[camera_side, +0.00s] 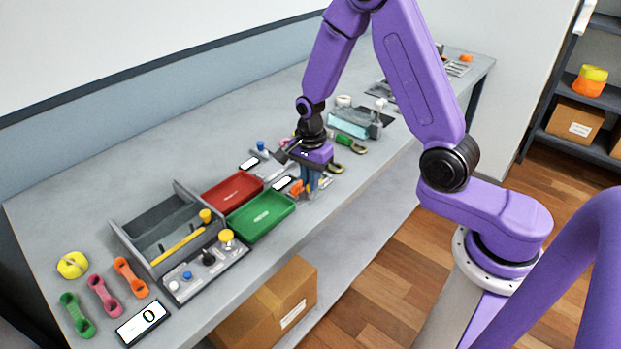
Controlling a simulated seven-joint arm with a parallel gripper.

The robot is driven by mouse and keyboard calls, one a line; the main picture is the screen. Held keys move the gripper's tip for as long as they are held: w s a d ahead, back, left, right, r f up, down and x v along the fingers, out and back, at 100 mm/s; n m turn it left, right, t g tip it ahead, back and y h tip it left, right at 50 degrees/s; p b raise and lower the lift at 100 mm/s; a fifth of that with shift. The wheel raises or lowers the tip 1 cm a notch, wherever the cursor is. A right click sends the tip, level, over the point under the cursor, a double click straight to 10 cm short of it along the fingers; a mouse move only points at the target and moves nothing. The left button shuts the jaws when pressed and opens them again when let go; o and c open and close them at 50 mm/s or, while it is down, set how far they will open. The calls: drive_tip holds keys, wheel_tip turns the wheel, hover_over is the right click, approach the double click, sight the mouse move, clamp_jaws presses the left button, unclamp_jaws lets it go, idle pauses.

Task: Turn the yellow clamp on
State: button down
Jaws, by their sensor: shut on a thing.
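A grey open-topped fixture (130,238) at the left of the bench carries a slanting yellow bar (178,246) and a round yellow knob (205,216). A second yellow knob (227,236) stands on the control panel (213,273) in front of it. I cannot tell which yellow part is the clamp. My gripper (309,190) points down at the bench, right of the green tray and well away from these yellow parts. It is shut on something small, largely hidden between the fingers. An orange piece (296,188) shows beside the fingertips.
A red tray (232,192) and a green tray (262,214) lie between the fixture and my gripper. Pink, green and orange straps and a yellow roll (72,265) lie at the left end, near a display (142,322) reading 0. A glassy box (354,125) stands behind my gripper.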

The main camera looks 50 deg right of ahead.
drive_tip(key=n, duration=1.2)
drive_tip(key=shift+n, duration=2.1)
drive_tip(key=c, duration=1.2)
unclamp_jaws()
drive_tip(key=shift+r, duration=0.1)
wheel_tip(320, 180, up, 17)
drive_tip(key=shift+r, duration=0.15)
